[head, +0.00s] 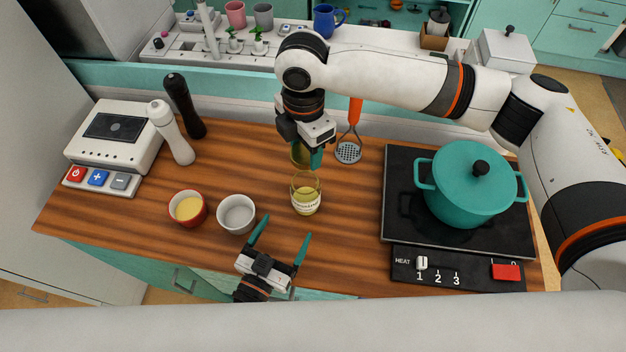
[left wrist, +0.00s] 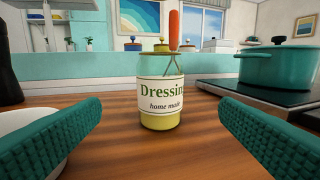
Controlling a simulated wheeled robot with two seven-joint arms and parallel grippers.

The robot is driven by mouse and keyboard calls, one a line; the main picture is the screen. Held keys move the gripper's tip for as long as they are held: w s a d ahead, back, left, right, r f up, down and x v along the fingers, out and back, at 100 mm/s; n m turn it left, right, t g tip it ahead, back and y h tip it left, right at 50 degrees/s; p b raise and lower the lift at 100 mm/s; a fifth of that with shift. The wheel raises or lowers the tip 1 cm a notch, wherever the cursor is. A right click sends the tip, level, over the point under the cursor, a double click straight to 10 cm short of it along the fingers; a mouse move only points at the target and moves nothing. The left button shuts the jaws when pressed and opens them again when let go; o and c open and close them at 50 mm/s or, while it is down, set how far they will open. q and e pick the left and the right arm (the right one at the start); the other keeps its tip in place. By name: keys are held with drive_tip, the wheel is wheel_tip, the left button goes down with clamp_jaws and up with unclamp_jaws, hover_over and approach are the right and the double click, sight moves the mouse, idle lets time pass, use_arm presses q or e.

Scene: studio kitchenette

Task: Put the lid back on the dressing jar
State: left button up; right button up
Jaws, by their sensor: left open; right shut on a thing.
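The dressing jar (head: 306,199) stands upright on the wooden counter, its glass mouth uncovered. Its label reads "Dressing home made" in the left wrist view (left wrist: 160,97), with yellow-green dressing inside. My right gripper (head: 311,155) points down and is shut on the olive-green lid (head: 299,154), which appears beyond the jar in the head view and is partly hidden by the fingers. Its exact height is unclear. My left gripper (head: 279,249) is open and empty, in front of the jar. Its two teal fingers frame the jar in the left wrist view, apart from it.
A white bowl (head: 237,214) and a red bowl (head: 187,208) stand left of the jar. A white mill (head: 171,133) and a black mill are farther left. An orange-handled masher (head: 348,152) is behind right. A teal pot (head: 467,184) sits on the hob.

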sight(300, 203)
use_arm(q)
drive_tip(key=shift+s+a+r, duration=0.1)
drive_tip(key=shift+s+a, duration=0.1)
drive_tip(key=shift+s, duration=0.2)
use_arm(e)
drive_tip(key=shift+s+a+r, duration=0.15)
drive_tip(key=shift+s+a, duration=0.05)
drive_tip(key=shift+s, duration=0.3)
use_arm(q)
drive_tip(key=x, duration=1.2)
drive_tip(key=shift+w+d, duration=0.1)
use_arm(e)
drive_tip(key=shift+w, duration=0.15)
use_arm(q)
drive_tip(key=c, duration=1.5)
use_arm(e)
drive_tip(key=shift+f, duration=2.55)
